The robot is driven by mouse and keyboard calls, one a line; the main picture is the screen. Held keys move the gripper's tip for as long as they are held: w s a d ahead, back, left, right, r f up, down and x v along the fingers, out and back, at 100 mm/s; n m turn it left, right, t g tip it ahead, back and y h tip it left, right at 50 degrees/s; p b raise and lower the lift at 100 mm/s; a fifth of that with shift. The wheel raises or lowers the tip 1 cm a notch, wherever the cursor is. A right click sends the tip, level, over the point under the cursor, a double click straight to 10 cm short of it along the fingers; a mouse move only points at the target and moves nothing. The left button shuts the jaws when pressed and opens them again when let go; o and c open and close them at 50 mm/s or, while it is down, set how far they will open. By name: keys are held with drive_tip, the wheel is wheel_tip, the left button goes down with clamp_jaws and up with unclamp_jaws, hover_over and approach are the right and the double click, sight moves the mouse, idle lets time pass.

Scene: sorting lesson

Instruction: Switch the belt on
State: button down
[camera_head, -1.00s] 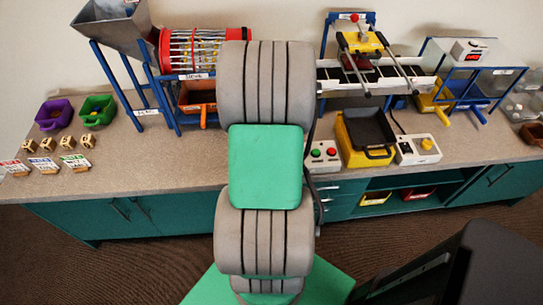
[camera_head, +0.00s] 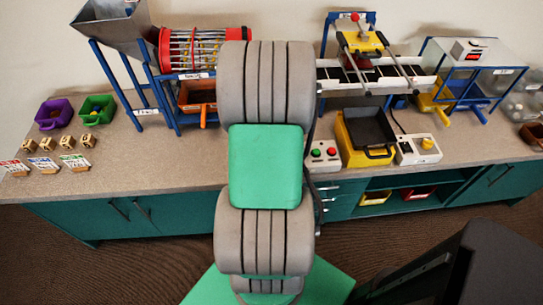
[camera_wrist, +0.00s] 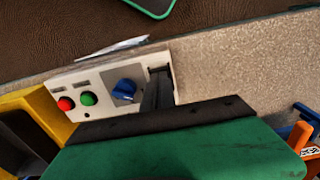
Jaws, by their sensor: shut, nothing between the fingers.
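The belt (camera_head: 330,74) is a conveyor with dark sections at the back right of the bench, under a yellow bridge. A white control box (camera_head: 323,162) stands on the bench in front of it, partly hidden by my arm in the head view. In the wrist view the box (camera_wrist: 92,83) shows a red button (camera_wrist: 66,104), a green button (camera_wrist: 88,98) and a blue knob (camera_wrist: 124,90). My gripper (camera_wrist: 160,76) is shut and empty, its dark fingers over the box's right end beside the blue knob. I cannot tell whether they touch it. The head view hides the gripper.
A yellow bin (camera_head: 352,156) with a dark tray (camera_head: 370,130) stands close beside the box. A red-ended drum (camera_head: 165,52) and orange bin (camera_head: 197,93) stand left. Bare bench (camera_wrist: 235,70) lies right of my fingers.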

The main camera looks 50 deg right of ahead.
drive_tip(key=shift+f+b, duration=0.45)
drive_tip(key=shift+f, duration=0.3)
drive_tip(key=shift+r, duration=0.1)
wheel_tip(320, 180, up, 7)
drive_tip(key=p, duration=0.5)
idle(0.3)
